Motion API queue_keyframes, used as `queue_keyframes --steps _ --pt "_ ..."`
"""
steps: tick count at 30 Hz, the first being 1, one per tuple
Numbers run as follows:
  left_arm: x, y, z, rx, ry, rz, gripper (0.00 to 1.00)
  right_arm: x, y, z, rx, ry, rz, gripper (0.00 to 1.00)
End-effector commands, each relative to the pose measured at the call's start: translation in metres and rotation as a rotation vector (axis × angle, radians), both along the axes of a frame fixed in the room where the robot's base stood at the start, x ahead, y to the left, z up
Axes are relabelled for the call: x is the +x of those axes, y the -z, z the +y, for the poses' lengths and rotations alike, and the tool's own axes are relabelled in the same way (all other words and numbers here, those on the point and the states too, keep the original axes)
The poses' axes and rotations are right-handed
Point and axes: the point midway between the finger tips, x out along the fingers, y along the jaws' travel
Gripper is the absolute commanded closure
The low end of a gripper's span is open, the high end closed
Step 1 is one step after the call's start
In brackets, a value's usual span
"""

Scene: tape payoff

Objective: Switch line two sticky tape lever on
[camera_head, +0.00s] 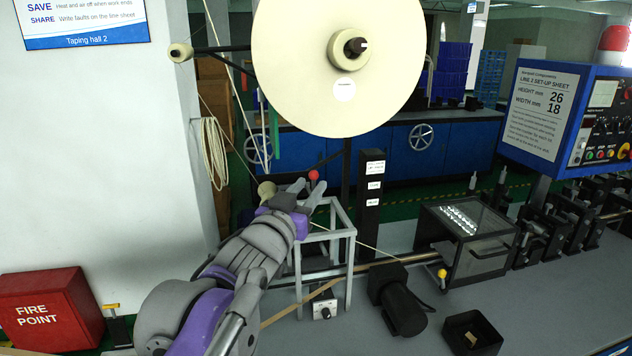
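A lever with a red ball knob (313,174) stands at mid-picture, below the big cream tape reel (335,60). A black post with several small white labels (370,190) stands just right of it; the labels are too small to read surely. My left gripper (308,188) reaches in from the lower left, its two fingers spread apart and pointing up at the red knob. The knob shows just beyond and between the fingertips; I cannot tell whether they touch it. The lever's lower part is largely hidden by the gripper. My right gripper is out of view.
A grey metal frame (349,235) stands right beside my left gripper, with tape running near it. A black motor (400,302), an open black box (472,335) and a clear-topped unit (470,225) lie further right. A red fire point box (50,310) is at lower left.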

Motion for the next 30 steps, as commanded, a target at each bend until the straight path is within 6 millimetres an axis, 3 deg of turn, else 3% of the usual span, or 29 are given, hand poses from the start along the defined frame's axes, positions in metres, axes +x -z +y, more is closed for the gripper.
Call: queue_keyframes --steps 3,9,23,26,29,30 --pt "-0.021 0.002 0.007 0.002 0.0 -0.001 0.61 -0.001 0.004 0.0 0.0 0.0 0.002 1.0" --pt "-0.042 0.003 0.014 0.001 0.0 0.0 0.61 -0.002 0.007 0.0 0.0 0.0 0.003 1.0" --pt "-0.048 0.005 0.018 0.002 -0.007 0.006 0.61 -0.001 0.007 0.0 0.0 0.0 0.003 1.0" --pt "-0.051 0.024 0.032 0.016 -0.053 0.054 0.61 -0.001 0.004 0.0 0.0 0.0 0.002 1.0" --pt "-0.062 0.066 0.059 0.046 -0.142 0.165 0.61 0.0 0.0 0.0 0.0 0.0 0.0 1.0" --pt "-0.07 0.089 0.073 0.062 -0.185 0.227 0.61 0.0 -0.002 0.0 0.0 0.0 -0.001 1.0"
